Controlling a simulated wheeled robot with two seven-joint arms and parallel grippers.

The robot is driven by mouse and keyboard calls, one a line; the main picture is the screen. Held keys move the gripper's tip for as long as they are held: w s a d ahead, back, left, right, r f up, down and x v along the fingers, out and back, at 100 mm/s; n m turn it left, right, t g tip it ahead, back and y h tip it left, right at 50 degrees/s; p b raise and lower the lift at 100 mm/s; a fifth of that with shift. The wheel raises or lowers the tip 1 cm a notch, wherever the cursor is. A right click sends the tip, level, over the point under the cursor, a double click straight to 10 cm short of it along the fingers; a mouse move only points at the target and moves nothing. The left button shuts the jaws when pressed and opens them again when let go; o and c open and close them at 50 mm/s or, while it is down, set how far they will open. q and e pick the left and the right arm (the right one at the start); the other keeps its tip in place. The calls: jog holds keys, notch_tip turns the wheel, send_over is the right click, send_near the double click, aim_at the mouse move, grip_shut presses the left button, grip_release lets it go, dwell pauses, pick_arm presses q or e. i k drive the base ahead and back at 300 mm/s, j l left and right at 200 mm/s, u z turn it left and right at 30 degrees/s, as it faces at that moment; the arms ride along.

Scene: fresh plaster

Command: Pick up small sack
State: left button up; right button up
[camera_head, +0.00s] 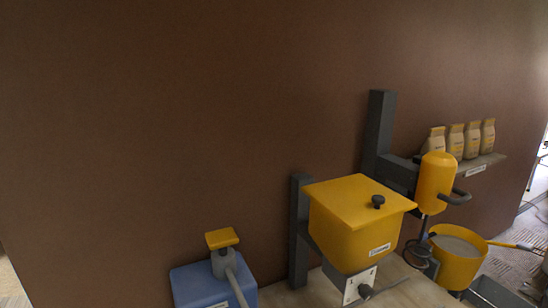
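Several small sacks (456,141) stand upright in a row on a wall shelf at the right of the head view. Neither of my grippers shows in this view.
The shelf (487,163) is fixed to the brown wall (180,120). Before it are a yellow mixer (436,178) on a grey post and a yellow bucket (462,262) with pale contents. A lidded yellow hopper (352,235) and a blue container (198,287) with a yellow-topped pump stand left.

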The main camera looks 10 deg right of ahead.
aim_at(487, 132)
jog(key=z, duration=1.75)
jog(key=i+l+z, duration=0.9)
jog(key=i, duration=0.6)
jog(key=i+z, duration=0.3)
jog(key=i, duration=0.65)
